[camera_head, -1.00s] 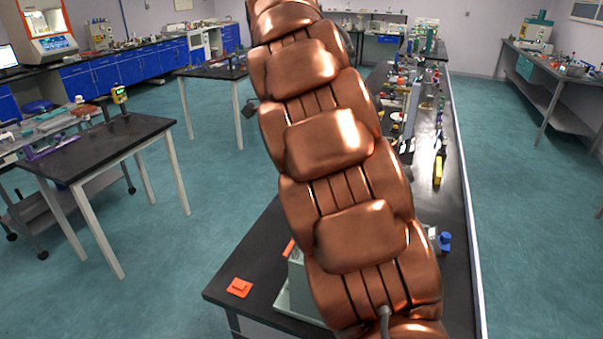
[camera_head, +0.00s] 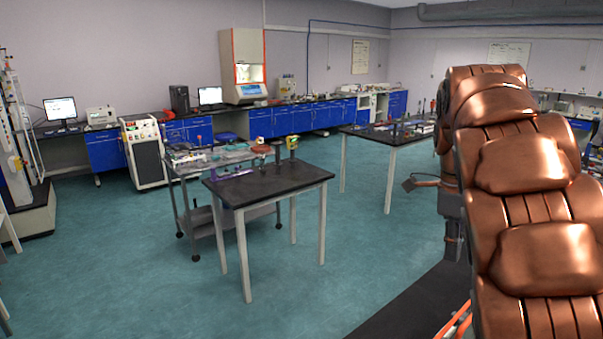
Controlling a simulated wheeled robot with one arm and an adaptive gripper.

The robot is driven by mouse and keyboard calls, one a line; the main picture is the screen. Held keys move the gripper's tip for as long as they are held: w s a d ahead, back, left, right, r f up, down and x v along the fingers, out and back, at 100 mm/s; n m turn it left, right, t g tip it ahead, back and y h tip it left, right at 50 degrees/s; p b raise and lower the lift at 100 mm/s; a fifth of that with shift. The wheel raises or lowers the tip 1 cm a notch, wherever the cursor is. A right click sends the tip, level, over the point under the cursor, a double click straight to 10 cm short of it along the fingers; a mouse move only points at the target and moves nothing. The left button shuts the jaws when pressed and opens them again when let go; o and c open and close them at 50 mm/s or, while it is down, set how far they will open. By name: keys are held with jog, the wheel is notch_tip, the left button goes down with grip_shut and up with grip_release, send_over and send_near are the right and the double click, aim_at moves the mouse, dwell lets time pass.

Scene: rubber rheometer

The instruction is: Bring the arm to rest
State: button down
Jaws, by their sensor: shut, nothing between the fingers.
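My arm (camera_head: 530,190), in a padded copper-coloured cover, fills the right side of the head view. It rises from the bottom right corner and bends over at the top. My gripper (camera_head: 453,248) hangs down on the left side of the arm, small and dark and partly hidden by the cover. It is shut, and no object shows in it. A small dark device on a bracket sticks out to the left just above it.
A dark bench (camera_head: 405,305) lies below the arm. A small black-topped table (camera_head: 268,186) and a grey cart (camera_head: 205,212) stand left of centre. Another table (camera_head: 385,133) stands behind. Blue cabinets (camera_head: 275,122) line the back wall. Green floor between them is open.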

jog(key=s+a+f+n, duration=0.4)
jog(key=s+f+n, duration=0.1)
jog(key=s+n, duration=0.4)
jog(key=s+a+f+n, duration=0.4)
jog(key=s+f+n, duration=0.2)
jog(key=s+n, duration=0.3)
jog(key=s+a+f+n, duration=0.4)
jog(key=s+f+n, duration=0.2)
jog(key=s+n, duration=0.3)
jog(key=shift+s+a+g+y, duration=0.3)
jog(key=shift+s+g+y, duration=0.1)
jog(key=shift+s, duration=0.4)
jog(key=shift+d, duration=0.15)
